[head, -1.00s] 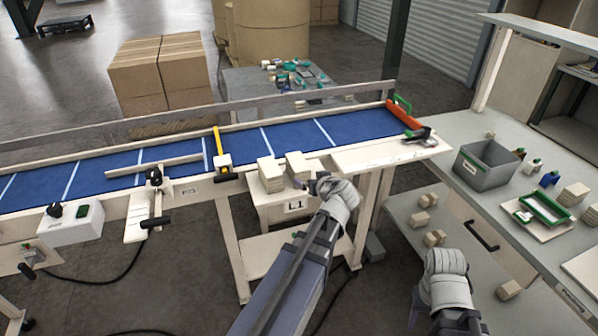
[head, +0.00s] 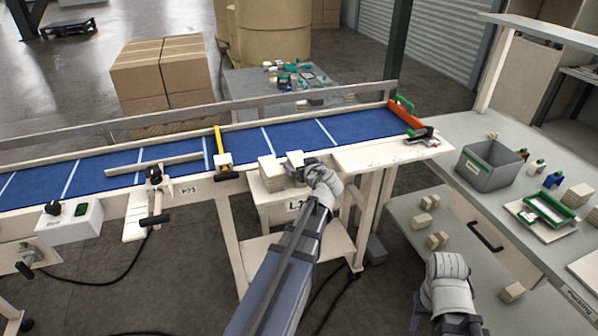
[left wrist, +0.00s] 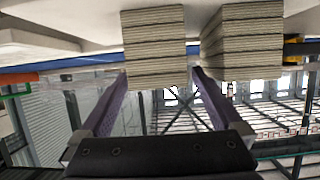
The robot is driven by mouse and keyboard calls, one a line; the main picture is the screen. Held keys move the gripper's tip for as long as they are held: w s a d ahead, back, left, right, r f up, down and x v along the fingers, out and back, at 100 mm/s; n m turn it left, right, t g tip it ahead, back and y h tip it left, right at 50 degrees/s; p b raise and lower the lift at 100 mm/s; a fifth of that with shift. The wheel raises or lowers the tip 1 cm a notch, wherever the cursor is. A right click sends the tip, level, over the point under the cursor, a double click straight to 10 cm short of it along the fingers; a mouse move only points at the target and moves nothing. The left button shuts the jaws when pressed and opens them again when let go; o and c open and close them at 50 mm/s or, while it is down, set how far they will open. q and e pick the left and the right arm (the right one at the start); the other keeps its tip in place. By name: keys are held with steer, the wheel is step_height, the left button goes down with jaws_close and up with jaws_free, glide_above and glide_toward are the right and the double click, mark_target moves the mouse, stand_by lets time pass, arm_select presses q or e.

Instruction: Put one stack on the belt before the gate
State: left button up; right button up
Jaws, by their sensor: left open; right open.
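Two pale stacks of flat pieces stand side by side on a small stand (head: 278,212) at the belt's near edge: a left stack (head: 269,170) and a right stack (head: 294,158). My left gripper (head: 301,176) is open at the right stack and partly covers it. In the left wrist view that stack (left wrist: 154,45) stands between the two open fingers (left wrist: 153,88), and the other stack (left wrist: 243,40) is outside them. The blue belt (head: 290,137) is behind, with a yellow gate-like bar (head: 217,146) across it. My right gripper (head: 420,312) is open, low at the right.
An orange end piece (head: 405,115) closes the belt's right end. A long rail (head: 155,164) lies over the belt at the left. A bench at the right holds a grey bin (head: 487,167) and a green frame (head: 548,208). Small blocks (head: 437,240) lie on its lower shelf.

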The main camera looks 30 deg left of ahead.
arm_select(q)
steer(key=x, duration=0.1)
steer(key=b+x, duration=0.1)
steer(key=x, duration=0.1)
steer(key=shift+w+a+f, duration=0.15)
steer(key=shift+w+f, duration=0.05)
steer(key=shift+f, duration=0.15)
steer(key=shift+r, duration=0.1)
steer(key=shift+c, duration=0.5)
jaws_close()
step_height(320, 180, up, 15)
steer(key=p, duration=1.5)
steer(key=b, duration=0.8)
glide_above(298, 163)
steer(key=w+a, duration=0.1)
steer(key=w, duration=0.1)
step_height(298, 163, down, 8)
steer(key=shift+r, duration=0.25)
